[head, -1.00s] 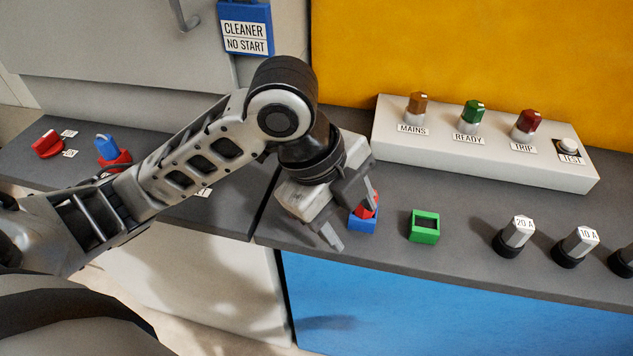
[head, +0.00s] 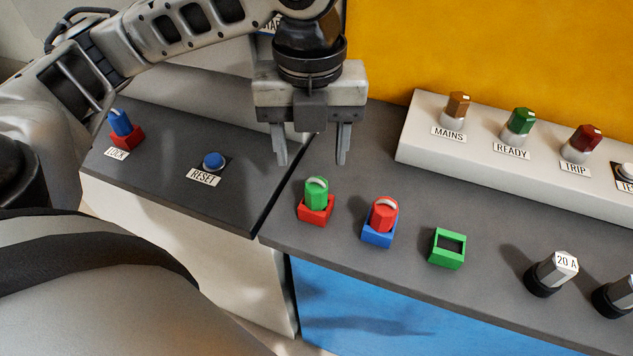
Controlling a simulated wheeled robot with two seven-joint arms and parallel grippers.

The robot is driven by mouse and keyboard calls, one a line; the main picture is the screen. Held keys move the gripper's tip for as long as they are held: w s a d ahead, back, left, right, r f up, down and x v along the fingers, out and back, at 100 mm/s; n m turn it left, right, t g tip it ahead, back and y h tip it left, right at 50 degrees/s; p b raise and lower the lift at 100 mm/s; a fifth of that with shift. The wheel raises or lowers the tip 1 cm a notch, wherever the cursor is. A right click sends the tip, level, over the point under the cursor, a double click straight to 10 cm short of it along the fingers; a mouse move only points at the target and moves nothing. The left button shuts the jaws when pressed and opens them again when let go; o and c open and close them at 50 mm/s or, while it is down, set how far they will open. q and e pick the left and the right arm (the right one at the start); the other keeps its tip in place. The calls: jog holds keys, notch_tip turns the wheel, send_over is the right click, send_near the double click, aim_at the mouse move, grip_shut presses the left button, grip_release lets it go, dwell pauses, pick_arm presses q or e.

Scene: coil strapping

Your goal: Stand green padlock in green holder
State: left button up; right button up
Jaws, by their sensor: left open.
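The green padlock (head: 316,191) stands upright in a red holder (head: 316,214) near the left end of the right counter. The green holder (head: 447,249) is empty and sits further right on the same counter. Between them a red padlock (head: 384,213) stands in a blue holder (head: 377,237). My left gripper (head: 311,160) is open and empty, its fingers pointing down above and behind the green padlock, apart from it. My right gripper is not in view.
A blue padlock (head: 121,122) stands in another red holder (head: 127,138) at the far left, with a reset button (head: 213,161) beside it. A lamp box (head: 480,150) runs along the back. Fuse-like parts (head: 552,272) stand at right.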

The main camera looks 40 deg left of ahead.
aim_at(316, 187)
pick_arm(q)
jog(key=f, duration=0.7)
jog(key=shift+d+f+b, duration=0.35)
jog(key=shift+b, duration=0.05)
grip_shut()
